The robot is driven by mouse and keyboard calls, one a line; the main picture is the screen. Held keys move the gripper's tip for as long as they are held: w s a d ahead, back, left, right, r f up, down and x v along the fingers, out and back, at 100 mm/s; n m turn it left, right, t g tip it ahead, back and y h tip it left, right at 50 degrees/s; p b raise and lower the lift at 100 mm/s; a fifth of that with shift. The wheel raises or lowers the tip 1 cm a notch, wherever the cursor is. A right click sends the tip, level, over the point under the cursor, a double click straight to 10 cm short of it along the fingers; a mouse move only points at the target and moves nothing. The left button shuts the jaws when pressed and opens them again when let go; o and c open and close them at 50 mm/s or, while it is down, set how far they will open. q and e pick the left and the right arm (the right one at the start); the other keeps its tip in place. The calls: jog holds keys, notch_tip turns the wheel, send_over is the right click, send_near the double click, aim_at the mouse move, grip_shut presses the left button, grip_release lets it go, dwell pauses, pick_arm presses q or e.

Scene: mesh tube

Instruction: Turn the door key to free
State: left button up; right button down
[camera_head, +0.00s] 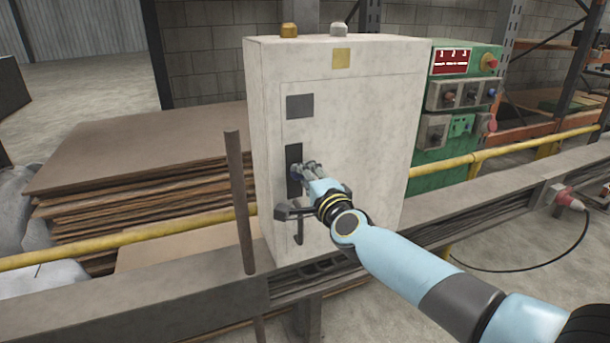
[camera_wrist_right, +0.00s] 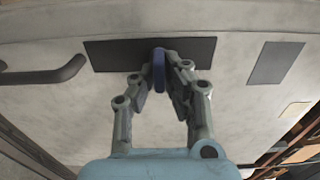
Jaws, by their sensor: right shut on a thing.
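A pale cabinet (camera_head: 355,120) stands in the middle of the head view, with its door facing me. A dark lock plate (camera_head: 294,158) is on the door's left side; it also shows in the right wrist view (camera_wrist_right: 110,54). My right gripper (camera_head: 301,172) is at this plate. In the right wrist view its fingers (camera_wrist_right: 164,84) are shut on the blue key (camera_wrist_right: 159,68), which stands out from the plate with its bow edge-on to the camera. The key is hidden by the fingers in the head view. My left gripper is not in view.
A dark door handle (camera_head: 299,225) sits below the plate. A thin brown post (camera_head: 240,200) stands left of the cabinet. Stacked boards (camera_head: 150,165) lie left, a green control box (camera_head: 460,100) right.

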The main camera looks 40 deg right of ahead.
jog(key=shift+f, duration=0.1)
dwell(0.4)
jog(key=c, duration=1.4)
grip_release()
jog(key=shift+s, duration=0.1)
jog(key=v, duration=1.2)
